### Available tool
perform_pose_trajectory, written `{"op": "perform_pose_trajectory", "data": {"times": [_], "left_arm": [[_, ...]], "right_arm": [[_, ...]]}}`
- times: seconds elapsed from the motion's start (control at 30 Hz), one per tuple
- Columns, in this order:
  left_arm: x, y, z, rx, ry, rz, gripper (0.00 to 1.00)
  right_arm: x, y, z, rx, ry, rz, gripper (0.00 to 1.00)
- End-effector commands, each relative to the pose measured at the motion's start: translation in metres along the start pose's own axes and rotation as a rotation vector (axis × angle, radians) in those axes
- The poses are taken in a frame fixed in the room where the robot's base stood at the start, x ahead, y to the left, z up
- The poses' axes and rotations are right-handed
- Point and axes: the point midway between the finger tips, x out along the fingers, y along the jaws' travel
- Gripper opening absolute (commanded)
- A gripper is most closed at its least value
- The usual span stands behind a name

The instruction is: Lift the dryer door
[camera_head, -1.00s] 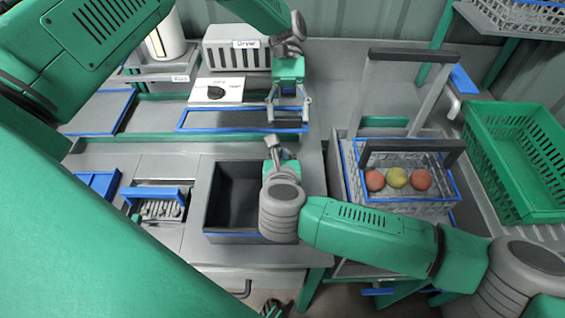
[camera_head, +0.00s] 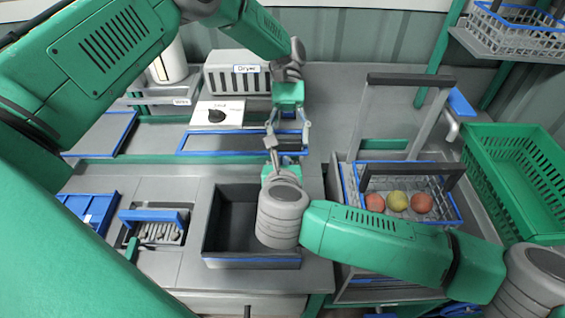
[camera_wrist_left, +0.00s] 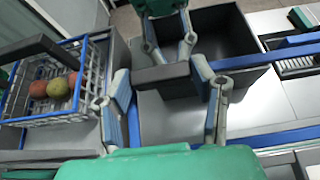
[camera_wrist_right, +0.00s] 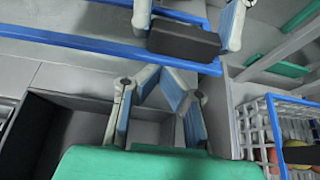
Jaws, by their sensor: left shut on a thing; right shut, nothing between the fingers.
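The dryer door appears to be the blue-framed panel (camera_head: 220,153) in front of the white "Dryer" box (camera_head: 237,72); its blue edge also shows in the right wrist view (camera_wrist_right: 90,42). It looks flat; I cannot tell whether it is raised. My left gripper (camera_head: 288,140) is shut on a dark handle bar (camera_wrist_left: 163,77) at the front of the blue frame. My right gripper (camera_wrist_right: 160,85) is shut and empty, close below the handle and left gripper, above the front edge; I cannot tell whether it touches. The arms partly hide the handle in the head view.
A dark open bin (camera_head: 230,262) lies under my right wrist. A wire basket (camera_head: 440,208) with fruit and a tall black-barred frame (camera_head: 410,80) stands right, beside a green crate (camera_head: 480,165). A knob panel (camera_head: 218,113) sits behind the blue frame.

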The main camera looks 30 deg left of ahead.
Motion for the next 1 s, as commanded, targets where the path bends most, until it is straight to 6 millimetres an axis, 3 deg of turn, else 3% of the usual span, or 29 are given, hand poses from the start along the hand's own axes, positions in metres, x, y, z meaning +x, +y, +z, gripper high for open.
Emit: {"op": "perform_pose_trajectory", "data": {"times": [0.03,0.13,0.17,0.2,0.67,1.0], "left_arm": [[0.001,-0.001,-0.004,-0.003,0.011,0.000,0.00],[0.002,-0.002,-0.004,-0.003,0.011,-0.001,0.00],[0.002,-0.002,-0.004,-0.003,0.010,-0.001,0.62],[0.002,-0.002,-0.004,-0.003,0.010,-0.001,0.72],[0.001,-0.001,-0.001,-0.002,0.007,-0.002,0.72],[-0.028,0.000,0.052,0.001,0.011,-0.001,0.72]], "right_arm": [[-0.002,0.001,0.010,0.003,-0.021,0.004,0.00],[-0.002,0.002,0.012,0.003,-0.024,0.004,0.00],[-0.002,0.002,0.012,0.003,-0.025,0.005,0.00],[-0.002,0.002,0.012,0.003,-0.025,0.005,0.00],[-0.002,0.002,0.010,0.003,-0.021,0.004,0.00],[-0.003,0.000,0.008,0.003,-0.018,0.003,0.00]]}}
